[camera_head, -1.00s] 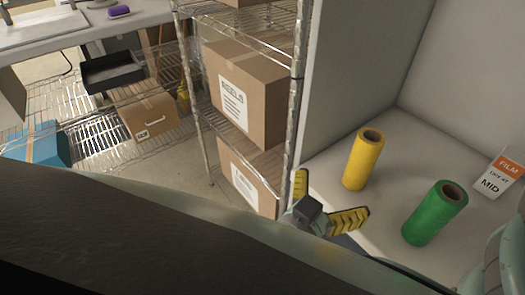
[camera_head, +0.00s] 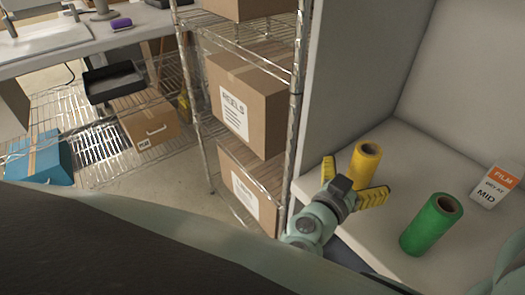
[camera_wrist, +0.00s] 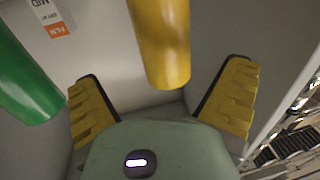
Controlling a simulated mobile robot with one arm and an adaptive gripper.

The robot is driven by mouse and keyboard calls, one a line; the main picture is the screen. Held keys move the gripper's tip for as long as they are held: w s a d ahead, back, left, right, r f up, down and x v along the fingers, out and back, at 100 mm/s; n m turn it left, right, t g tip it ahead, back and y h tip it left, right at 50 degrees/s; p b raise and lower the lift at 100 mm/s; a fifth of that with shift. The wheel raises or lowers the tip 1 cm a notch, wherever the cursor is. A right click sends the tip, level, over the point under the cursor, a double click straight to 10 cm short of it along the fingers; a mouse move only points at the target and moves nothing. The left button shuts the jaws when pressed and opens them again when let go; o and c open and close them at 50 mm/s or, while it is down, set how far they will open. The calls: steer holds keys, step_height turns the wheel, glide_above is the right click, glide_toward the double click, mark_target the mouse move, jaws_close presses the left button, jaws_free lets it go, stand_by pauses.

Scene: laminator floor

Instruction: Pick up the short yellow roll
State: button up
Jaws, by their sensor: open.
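The yellow roll (camera_head: 366,162) stands upright on the white shelf surface at right in the head view, its lower part partly hidden by my gripper. My gripper (camera_head: 352,188) is open, in front of the roll, with its yellow-padded fingers spread. In the wrist view the yellow roll (camera_wrist: 163,45) shows between and beyond the two open fingers of the gripper (camera_wrist: 163,95). I cannot tell whether any finger touches it. Nothing is held.
A green roll (camera_head: 431,225) stands to the right of the yellow one, also in the wrist view (camera_wrist: 22,80). A film sign (camera_head: 496,187) stands behind it. A white side wall (camera_head: 345,85) and a wire rack with boxes (camera_head: 245,105) lie to the left.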

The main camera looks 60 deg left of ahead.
mark_target(360, 165)
steer(key=shift+w+a+r+p, duration=0.1)
steer(key=shift+w+r+p, duration=0.05)
steer(key=shift+w+p, duration=0.3)
steer(key=shift+a+p+x, duration=0.1)
steer(key=shift+p+x, duration=0.45)
steer(key=shift+x, duration=0.6)
steer(key=shift+a+p+x, duration=0.15)
steer(key=shift+p+x, duration=0.35)
steer(key=shift+x, duration=0.6)
steer(key=shift+s, duration=0.1)
steer(key=c, duration=1.3)
steer(key=shift+c, duration=0.5)
steer(key=shift+r, duration=0.2)
